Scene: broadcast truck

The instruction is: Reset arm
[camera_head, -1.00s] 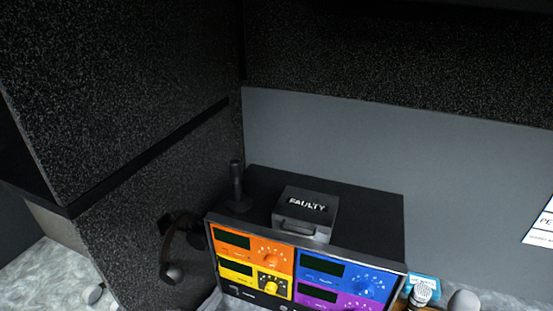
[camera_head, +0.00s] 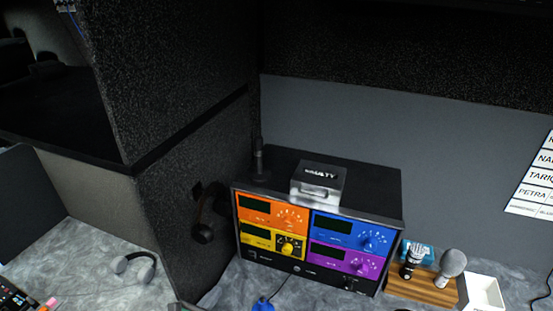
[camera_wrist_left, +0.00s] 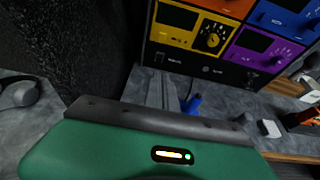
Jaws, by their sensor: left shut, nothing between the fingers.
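My left gripper (camera_head: 184,305) only just shows at the bottom edge of the head view. In the left wrist view, its green and grey housing fills the bottom, and its narrow grey fingers (camera_wrist_left: 161,92) are shut with nothing between them. They are over the grey desk, in front of the panel unit (camera_head: 318,240). The unit has orange, yellow, blue and purple sections with dials; its lower part also shows in the left wrist view (camera_wrist_left: 200,62). My right gripper is not in view.
A grey FAULTY box (camera_head: 318,183) sits on the unit. A blue object (camera_head: 263,304) with a cable lies in front. Microphones (camera_head: 452,263) stand in a wooden holder (camera_head: 420,288) beside a white box (camera_head: 483,293). Headphones (camera_head: 135,263) lie left of the dark partition (camera_head: 165,110).

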